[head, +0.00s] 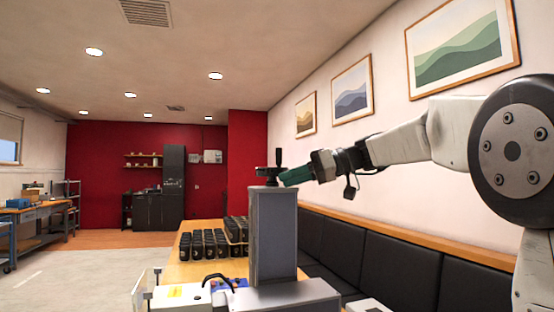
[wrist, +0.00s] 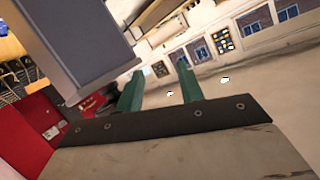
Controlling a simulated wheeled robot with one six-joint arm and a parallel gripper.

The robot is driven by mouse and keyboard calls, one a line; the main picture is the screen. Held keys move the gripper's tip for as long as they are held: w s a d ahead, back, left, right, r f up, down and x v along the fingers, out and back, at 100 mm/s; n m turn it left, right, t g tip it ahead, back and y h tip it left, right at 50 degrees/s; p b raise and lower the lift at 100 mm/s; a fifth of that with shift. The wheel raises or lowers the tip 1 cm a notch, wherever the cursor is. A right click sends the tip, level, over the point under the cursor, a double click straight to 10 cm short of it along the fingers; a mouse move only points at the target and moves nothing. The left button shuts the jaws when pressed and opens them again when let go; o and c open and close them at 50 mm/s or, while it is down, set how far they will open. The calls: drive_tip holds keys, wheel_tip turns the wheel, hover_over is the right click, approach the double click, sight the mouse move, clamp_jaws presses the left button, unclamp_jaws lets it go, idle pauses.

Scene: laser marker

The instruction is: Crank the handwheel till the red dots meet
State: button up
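The laser marker's grey column (head: 273,235) stands in front of me, and its dark handwheel (head: 268,171) sits on top with an upright black knob (head: 278,157). My gripper (head: 290,177), with green fingers, is level with the handwheel and just to its right; I cannot tell whether they touch. In the wrist view, my gripper (wrist: 160,68) has its two fingers spread, with nothing seen between them. The column (wrist: 85,40) fills the upper left there. The red dots do not show in either view.
A wooden table (head: 205,270) holds several rows of black items (head: 203,243) behind the column. A black padded bench (head: 400,255) runs along the right wall. A blue workbench (head: 30,225) stands far left, with open floor (head: 70,280) before it.

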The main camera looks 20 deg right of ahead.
sight(279, 156)
drive_tip(key=w+d+r+n+y, duration=0.4)
drive_tip(key=w+d+r, duration=0.2)
drive_tip(key=w+d, duration=0.15)
drive_tip(key=shift+t, duration=0.4)
drive_tip(key=x, duration=0.8)
drive_tip(key=shift+a+f, duration=0.1)
drive_tip(key=shift+a, duration=0.1)
